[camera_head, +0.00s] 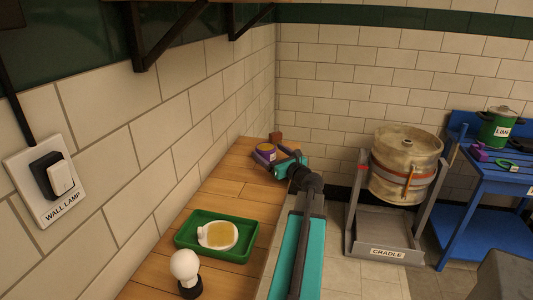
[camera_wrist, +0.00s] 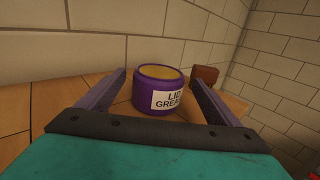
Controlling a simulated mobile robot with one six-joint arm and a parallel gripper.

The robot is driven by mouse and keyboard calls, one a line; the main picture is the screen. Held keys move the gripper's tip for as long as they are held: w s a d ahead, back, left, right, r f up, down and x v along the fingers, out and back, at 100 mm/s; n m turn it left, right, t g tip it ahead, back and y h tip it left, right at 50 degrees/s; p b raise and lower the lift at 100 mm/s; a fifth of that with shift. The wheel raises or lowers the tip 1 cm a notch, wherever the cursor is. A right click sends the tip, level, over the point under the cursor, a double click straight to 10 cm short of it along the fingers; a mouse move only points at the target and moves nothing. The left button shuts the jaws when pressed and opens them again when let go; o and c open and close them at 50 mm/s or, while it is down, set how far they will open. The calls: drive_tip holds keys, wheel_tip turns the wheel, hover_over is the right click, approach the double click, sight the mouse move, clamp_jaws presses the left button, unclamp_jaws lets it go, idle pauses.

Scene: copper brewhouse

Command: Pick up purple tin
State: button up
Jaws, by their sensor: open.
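The purple tin (camera_wrist: 147,102) stands upright on the wooden counter near the wall, with a yellow-brown top and a white label reading "LID GREAS…", its end cut off from view. In the head view the tin (camera_head: 265,153) is small, at the far end of the counter. My gripper (camera_wrist: 165,90) is open in the wrist view, its two fingers apart on either side of the tin, which shows ahead between them. In the head view my gripper (camera_head: 284,162) is right beside the tin; whether it touches cannot be told.
A reddish-brown block (camera_wrist: 206,75) stands behind the tin, to its right. The tiled wall runs close along the counter's left. Nearer on the counter (camera_head: 228,187) are a green tray (camera_head: 183,242) with a white dish and a white bulb (camera_head: 184,265). A keg (camera_head: 405,150) hangs in a cradle at right.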

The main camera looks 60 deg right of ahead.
sight(261, 146)
drive_tip(key=shift+x, duration=1)
drive_tip(key=shift+p+x, duration=0.85)
drive_tip(key=shift+x, duration=1.75)
drive_tip(key=shift+a, duration=0.1)
drive_tip(key=c, duration=1.3)
